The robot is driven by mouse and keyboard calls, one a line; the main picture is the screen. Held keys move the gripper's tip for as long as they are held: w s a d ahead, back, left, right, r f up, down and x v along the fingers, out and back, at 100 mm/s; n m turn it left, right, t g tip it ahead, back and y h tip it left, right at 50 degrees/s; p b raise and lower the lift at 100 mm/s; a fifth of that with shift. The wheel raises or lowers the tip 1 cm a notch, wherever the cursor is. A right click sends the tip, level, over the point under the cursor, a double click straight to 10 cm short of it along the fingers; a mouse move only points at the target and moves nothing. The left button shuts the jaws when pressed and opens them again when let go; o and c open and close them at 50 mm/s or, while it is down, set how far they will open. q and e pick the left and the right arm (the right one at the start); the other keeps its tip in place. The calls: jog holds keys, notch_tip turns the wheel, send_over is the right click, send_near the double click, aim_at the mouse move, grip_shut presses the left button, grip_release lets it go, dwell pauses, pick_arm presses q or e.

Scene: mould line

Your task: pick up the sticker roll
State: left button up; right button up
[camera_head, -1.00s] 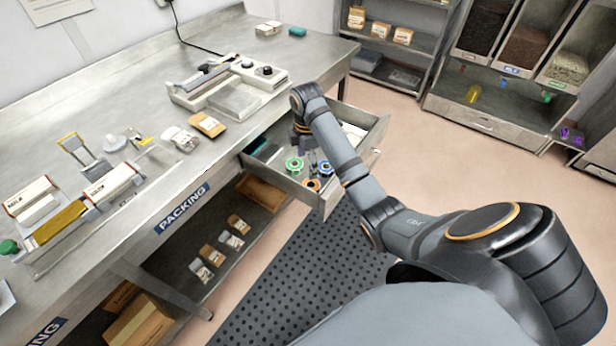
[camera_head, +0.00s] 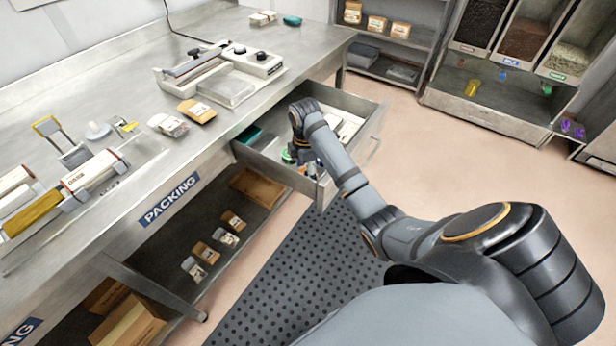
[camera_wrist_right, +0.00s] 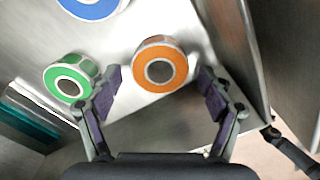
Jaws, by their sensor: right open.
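Three sticker rolls lie in the open drawer (camera_head: 372,125). In the right wrist view they are an orange roll (camera_wrist_right: 172,85), a green roll (camera_wrist_right: 83,66) and a blue roll (camera_wrist_right: 95,8), cut off by the top edge. My right gripper (camera_wrist_right: 160,84) is open, with the orange roll between its fingertips and the green roll just outside the left finger. I cannot tell whether the fingers touch the orange roll. In the head view my right gripper (camera_head: 304,158) reaches down into the drawer and hides most of the rolls; the green roll (camera_head: 288,156) partly shows. My left gripper is not in view.
The drawer's metal walls stand close around the right gripper. The steel packing bench (camera_head: 140,190) lies to the left, with a sealing machine (camera_head: 225,75) and pouches (camera_head: 197,110) on top. A teal item (camera_head: 248,135) lies in the drawer. Floor to the right is clear.

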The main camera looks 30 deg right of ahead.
jog(key=c, duration=1.2)
jog(key=shift+r, duration=0.6)
notch_tip(320, 180, up, 9)
jog(key=p, duration=0.6)
jog(key=shift+p, duration=0.4)
jog(key=shift+f, duration=0.1)
jog(key=shift+w, duration=0.15)
